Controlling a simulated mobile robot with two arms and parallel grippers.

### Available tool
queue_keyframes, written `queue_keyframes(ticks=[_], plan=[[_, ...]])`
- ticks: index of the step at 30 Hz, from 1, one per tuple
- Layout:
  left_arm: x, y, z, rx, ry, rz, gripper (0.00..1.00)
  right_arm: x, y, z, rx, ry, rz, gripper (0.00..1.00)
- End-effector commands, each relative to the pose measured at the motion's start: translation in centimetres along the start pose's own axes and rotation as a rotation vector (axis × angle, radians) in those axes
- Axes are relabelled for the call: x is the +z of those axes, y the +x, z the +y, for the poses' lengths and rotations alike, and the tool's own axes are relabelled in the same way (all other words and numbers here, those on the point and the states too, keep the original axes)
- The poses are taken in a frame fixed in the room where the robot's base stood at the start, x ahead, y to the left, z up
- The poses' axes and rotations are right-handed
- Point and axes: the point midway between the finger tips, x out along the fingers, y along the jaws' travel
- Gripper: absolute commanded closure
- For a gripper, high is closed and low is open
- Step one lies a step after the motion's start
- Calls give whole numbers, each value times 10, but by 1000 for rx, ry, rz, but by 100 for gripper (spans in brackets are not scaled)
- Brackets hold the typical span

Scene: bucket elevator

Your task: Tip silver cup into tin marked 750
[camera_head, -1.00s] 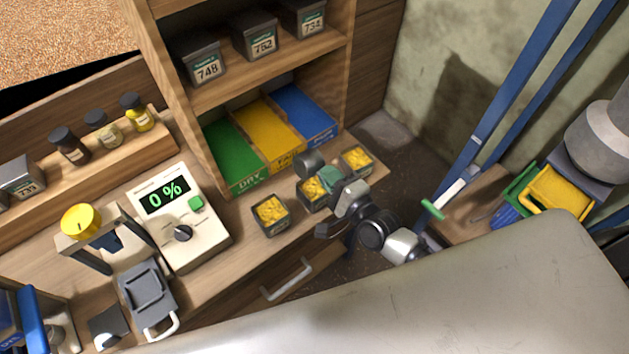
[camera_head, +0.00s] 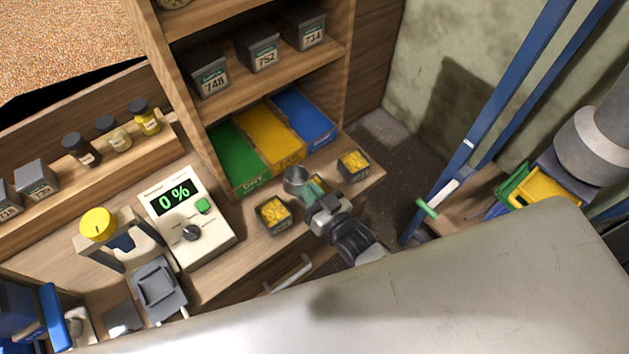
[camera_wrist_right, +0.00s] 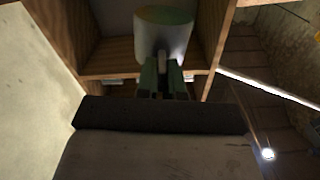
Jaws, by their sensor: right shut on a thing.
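My right gripper (camera_head: 312,197) is shut on the silver cup (camera_head: 295,178), whose round mouth shows in the head view. The cup is at the bench's right part, between two tins of yellow pieces. In the right wrist view the cup (camera_wrist_right: 163,38) stands out beyond the green fingertips (camera_wrist_right: 163,80). One tin (camera_head: 275,226) is left of the gripper. Another (camera_head: 353,178) is to its right. A middle tin (camera_head: 319,184) is mostly hidden behind the gripper. I cannot read a 750 mark on any of them. My left gripper is not in view.
Shelf tins marked 748 (camera_head: 211,83) and 752 (camera_head: 263,58) stand above green, yellow and blue trays (camera_head: 271,143). Blue rails (camera_head: 480,135) and a yellow bin (camera_head: 541,186) are at the right.

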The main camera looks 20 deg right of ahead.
Motion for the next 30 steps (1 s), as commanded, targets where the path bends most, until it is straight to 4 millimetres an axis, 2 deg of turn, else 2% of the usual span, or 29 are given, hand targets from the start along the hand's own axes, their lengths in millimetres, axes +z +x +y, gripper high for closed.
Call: queue_keyframes(ticks=[1,2,5,18,27,30], plan=[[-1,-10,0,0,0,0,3,-10,0,-5,1,-11,1,100],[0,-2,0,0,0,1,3,-1,0,-2,2,-69,0,100],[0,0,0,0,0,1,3,2,0,0,1,-156,0,100],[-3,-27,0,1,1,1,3,-29,0,-5,1,-157,1,100],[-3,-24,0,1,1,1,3,-27,0,-5,1,-156,1,100],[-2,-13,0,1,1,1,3,-25,-1,-7,14,-150,8,100]])
